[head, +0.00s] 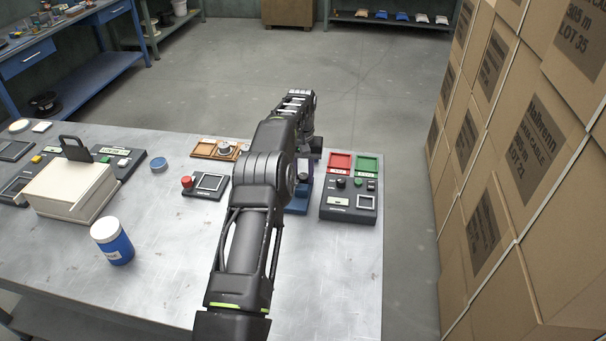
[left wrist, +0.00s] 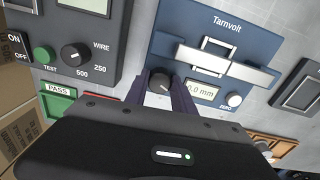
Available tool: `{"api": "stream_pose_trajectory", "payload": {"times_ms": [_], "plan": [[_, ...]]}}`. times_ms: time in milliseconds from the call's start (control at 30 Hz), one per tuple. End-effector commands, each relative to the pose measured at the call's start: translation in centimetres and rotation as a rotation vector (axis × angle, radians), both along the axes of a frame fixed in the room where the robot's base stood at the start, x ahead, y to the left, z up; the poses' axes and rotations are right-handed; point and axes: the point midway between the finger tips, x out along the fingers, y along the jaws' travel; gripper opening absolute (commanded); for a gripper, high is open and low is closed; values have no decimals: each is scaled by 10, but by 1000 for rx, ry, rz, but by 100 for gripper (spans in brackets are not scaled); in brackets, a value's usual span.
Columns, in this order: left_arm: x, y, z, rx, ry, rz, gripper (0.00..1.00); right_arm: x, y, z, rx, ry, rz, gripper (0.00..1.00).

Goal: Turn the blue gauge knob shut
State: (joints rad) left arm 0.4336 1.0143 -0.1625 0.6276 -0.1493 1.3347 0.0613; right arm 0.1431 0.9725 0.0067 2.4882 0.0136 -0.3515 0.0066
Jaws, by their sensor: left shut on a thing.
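The blue gauge (left wrist: 215,20), marked Tarnvolt, lies on the metal bench. It fills the upper middle of the left wrist view; in the head view only a blue part (head: 297,208) shows beside my arm. Its dark round knob (left wrist: 160,84) has a pale pointer mark. My left gripper (left wrist: 163,80) has its purple fingers on either side of the knob and is shut on it. In the head view this gripper (head: 305,163) is mostly hidden behind my arm. The gauge's display (left wrist: 202,91) reads about 0.0 mm, partly covered by a finger. Silver jaws (left wrist: 225,62) cross the gauge.
A black tester (head: 348,205) with dials stands right of the gauge, with red (head: 341,162) and green (head: 367,165) trays behind it. A red-button device (head: 205,185) is to the left. A blue jar (head: 112,241) stands farther left. Stacked cartons (head: 520,150) rise beyond the bench's right edge.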

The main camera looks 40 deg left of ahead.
Motion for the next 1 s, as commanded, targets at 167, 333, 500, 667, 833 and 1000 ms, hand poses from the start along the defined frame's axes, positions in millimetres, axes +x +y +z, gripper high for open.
{"api": "stream_pose_trajectory", "payload": {"times_ms": [167, 333, 500, 667, 833, 1000], "plan": [[1, 0, 2, 2, -5, 1, 36, 0, 0, 0, 0, 0, 0, 36], [1, 0, 1, 1, -3, 1, 39, 0, 0, 0, 0, 0, 0, 36], [0, 0, 3, 1, -2, 2, 39, 0, 0, 2, 0, 0, 0, 36], [0, 0, 20, 2, -3, 2, 39, 0, -1, 15, -2, 5, 0, 36], [1, 1, 46, 2, -5, 2, 39, -1, -3, 27, -6, 12, 0, 36], [0, 1, 69, 6, -8, 1, 39, -1, -4, 27, -7, 13, -1, 36]]}}
